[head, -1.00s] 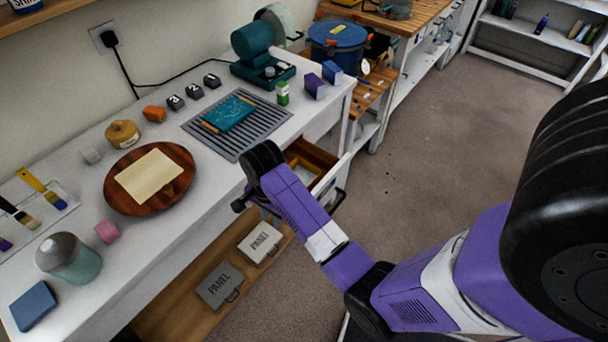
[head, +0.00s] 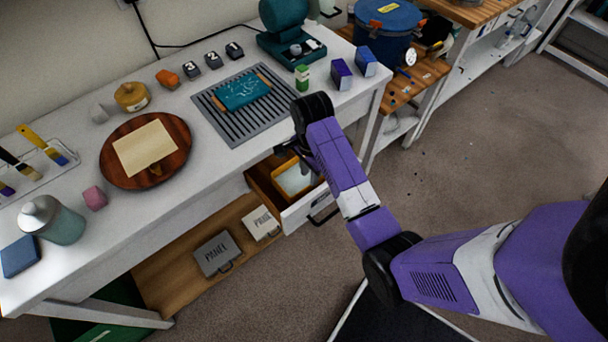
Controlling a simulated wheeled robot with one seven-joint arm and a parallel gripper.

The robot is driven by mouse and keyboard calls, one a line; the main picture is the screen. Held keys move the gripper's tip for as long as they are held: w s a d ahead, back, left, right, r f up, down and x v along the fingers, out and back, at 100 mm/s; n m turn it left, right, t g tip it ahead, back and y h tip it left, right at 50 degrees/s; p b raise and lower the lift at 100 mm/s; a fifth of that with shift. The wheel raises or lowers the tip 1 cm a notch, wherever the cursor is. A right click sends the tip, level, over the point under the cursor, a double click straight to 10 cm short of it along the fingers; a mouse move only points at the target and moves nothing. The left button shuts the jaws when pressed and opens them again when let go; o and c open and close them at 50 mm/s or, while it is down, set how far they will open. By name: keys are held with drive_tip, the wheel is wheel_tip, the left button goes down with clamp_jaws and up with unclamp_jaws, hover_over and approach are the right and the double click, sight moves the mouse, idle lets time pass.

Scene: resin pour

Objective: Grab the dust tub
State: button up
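No tub in the head view can be surely read as the dust tub. My gripper (head: 286,149) is by the bench's front edge, above the drawer and far to the right of the mustard tub. Only a dark bit of it shows behind my wrist; its fingers and anything between them are hidden.
The wooden board (head: 182,134) bears a cream sheet. A grey slatted mat (head: 238,128) holds a teal panel.

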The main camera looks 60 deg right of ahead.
wheel_tip(320, 180, down, 6)
drive_tip(key=shift+f+p, duration=0.25)
drive_tip(key=shift+p, duration=0.25)
clamp_jaws()
idle(1.2)
